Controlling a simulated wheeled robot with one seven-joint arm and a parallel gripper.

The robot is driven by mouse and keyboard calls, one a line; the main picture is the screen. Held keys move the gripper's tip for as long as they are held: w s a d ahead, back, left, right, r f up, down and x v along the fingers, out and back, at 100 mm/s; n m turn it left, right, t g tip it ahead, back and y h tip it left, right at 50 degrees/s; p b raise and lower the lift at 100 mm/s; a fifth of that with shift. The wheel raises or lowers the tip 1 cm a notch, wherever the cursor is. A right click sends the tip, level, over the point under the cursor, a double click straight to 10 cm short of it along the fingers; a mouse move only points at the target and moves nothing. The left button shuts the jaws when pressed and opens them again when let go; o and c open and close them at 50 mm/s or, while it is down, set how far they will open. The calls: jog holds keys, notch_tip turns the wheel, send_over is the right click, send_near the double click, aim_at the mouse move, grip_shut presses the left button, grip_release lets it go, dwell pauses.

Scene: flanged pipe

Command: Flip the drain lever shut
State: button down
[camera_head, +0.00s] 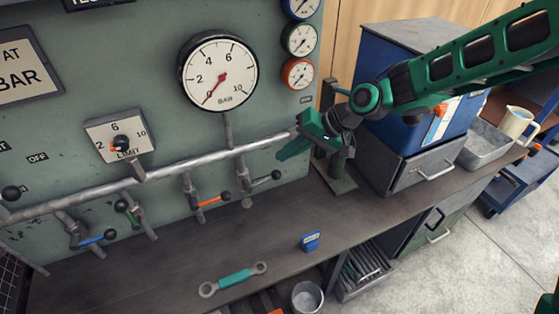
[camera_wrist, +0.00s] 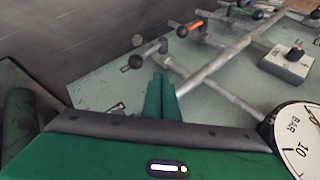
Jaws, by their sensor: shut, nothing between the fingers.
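Several levers with black knobs hang below a grey pipe (camera_head: 170,172) on the green panel. No label shows which one is the drain lever. The rightmost has a plain grey handle (camera_head: 262,181) pointing right and a little up; it also shows in the wrist view (camera_wrist: 151,49). To its left are an orange-handled lever (camera_head: 210,201), a green-marked one (camera_head: 130,214) and a blue-handled one (camera_head: 92,240). My gripper (camera_head: 284,156) is shut and empty, above and slightly right of the rightmost lever's knob, seemingly apart from it. Its green fingers (camera_wrist: 160,97) are together in the wrist view.
A pressure gauge (camera_head: 218,72) and a limit dial (camera_head: 120,145) are on the panel. A green post (camera_head: 338,165) and a blue cabinet (camera_head: 400,100) stand at the right. A wrench (camera_head: 233,279) and a small blue box (camera_head: 311,242) lie on the dark bench. Its middle is mostly clear.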

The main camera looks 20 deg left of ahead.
jog(key=v, duration=0.6)
jog(key=shift+w+d+f, duration=0.1)
jog(key=shift+d+f, duration=0.1)
jog(key=shift+f, duration=0.05)
